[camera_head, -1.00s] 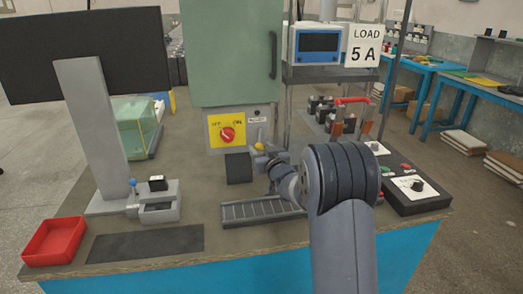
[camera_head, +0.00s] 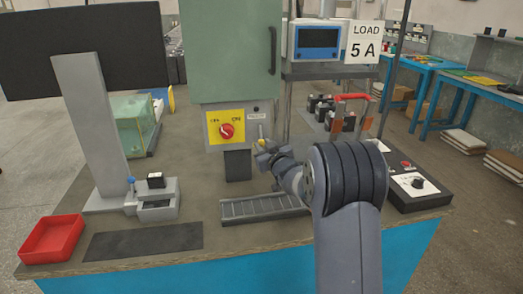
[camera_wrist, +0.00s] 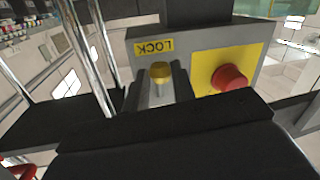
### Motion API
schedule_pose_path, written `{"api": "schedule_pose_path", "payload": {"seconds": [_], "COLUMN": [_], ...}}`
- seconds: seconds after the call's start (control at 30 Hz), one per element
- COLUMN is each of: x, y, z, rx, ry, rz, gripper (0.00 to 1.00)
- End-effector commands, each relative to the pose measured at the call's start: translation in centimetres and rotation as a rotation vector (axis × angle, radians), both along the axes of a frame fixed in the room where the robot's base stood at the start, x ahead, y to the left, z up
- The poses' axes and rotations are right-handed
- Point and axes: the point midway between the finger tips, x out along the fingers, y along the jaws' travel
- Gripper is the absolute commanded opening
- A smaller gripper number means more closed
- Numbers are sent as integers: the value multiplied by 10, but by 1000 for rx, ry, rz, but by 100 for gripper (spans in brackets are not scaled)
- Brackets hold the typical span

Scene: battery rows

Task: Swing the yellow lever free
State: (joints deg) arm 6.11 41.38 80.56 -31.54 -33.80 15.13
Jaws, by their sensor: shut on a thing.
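The yellow lever (camera_head: 262,143) is on the front of the grey switch box, below the LOCK label (camera_wrist: 156,47). In the wrist view its yellow knob (camera_wrist: 160,72) sits between my two jaws, with a pale metal stem below it. My gripper (camera_head: 266,152) is shut on the lever, reaching in from the right. My wrist hides part of the lever in the head view. A red rotary knob (camera_head: 226,131) on a yellow plate (camera_head: 214,120) is beside the lever; it also shows in the wrist view (camera_wrist: 230,78).
A black block (camera_head: 237,165) stands just below the switch box. A slotted grey tray (camera_head: 255,208) lies under my wrist. Red-handled terminals (camera_head: 350,98) and a black control box (camera_head: 420,200) stand at right. A red bin (camera_head: 52,240) and dark mat (camera_head: 145,242) lie left.

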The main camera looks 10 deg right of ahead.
Motion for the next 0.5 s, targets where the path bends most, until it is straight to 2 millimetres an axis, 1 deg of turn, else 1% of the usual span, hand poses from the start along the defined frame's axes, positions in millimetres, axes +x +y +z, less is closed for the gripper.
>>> {"api": "schedule_pose_path", "payload": {"seconds": [0.27,0.3,0.5], "x": [0,0,0], "y": [-1,-1,-1], "z": [0,0,0], "rx": [-14,-14,-13], "ry": [1,1,2], "rz": [0,0,0], "gripper": [2,27,43]}}
